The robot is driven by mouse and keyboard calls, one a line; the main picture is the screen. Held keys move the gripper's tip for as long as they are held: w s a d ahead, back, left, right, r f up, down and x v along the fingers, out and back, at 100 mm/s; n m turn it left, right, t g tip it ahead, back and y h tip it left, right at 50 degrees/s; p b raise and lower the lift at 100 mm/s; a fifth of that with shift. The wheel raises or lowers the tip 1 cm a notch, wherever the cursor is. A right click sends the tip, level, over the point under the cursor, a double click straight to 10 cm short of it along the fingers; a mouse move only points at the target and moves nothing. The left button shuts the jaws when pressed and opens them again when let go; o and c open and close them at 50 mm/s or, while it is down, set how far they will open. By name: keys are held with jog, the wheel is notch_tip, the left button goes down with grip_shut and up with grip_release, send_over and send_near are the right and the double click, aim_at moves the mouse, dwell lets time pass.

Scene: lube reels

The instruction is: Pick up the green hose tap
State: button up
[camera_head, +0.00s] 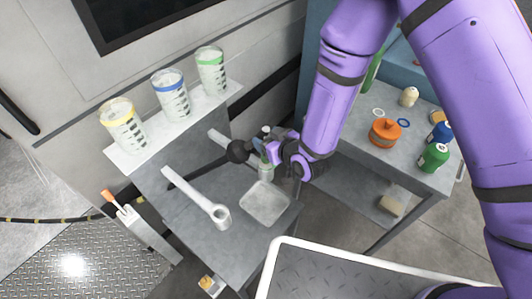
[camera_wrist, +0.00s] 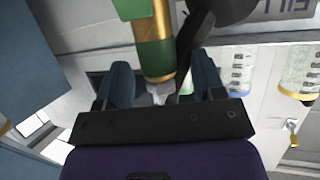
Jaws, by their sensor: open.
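The green hose tap (camera_wrist: 153,52) shows in the wrist view as a green and gold cylinder with a pale nozzle at its lower end. It lies between the two blue-grey fingers of my gripper (camera_wrist: 161,62), with gaps visible on both sides. The fingers are open and spread around it. In the head view my gripper (camera_head: 272,153) is beside the tap, above the grey bench. The tap is small there and partly hidden by my gripper and wrist. A dark rounded part shows just left of the gripper.
Measuring jugs with yellow (camera_head: 122,125), blue (camera_head: 171,95) and green (camera_head: 211,70) rims stand on a white shelf. A pale wrench-like tool (camera_head: 200,198) and a grey square pad (camera_head: 265,203) lie on the bench. A side table holds an orange container (camera_head: 384,133) and green bottle (camera_head: 433,158).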

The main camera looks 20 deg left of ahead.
jog(key=shift+w+a+f, duration=0.2)
jog(key=shift+w+a, duration=0.05)
jog(key=shift+a, duration=0.15)
grip_shut()
jog(key=shift+r, duration=0.1)
notch_tip(320, 180, up, 10)
jog(key=shift+f, duration=0.1)
dwell(0.5)
jog(key=shift+w+d, duration=0.1)
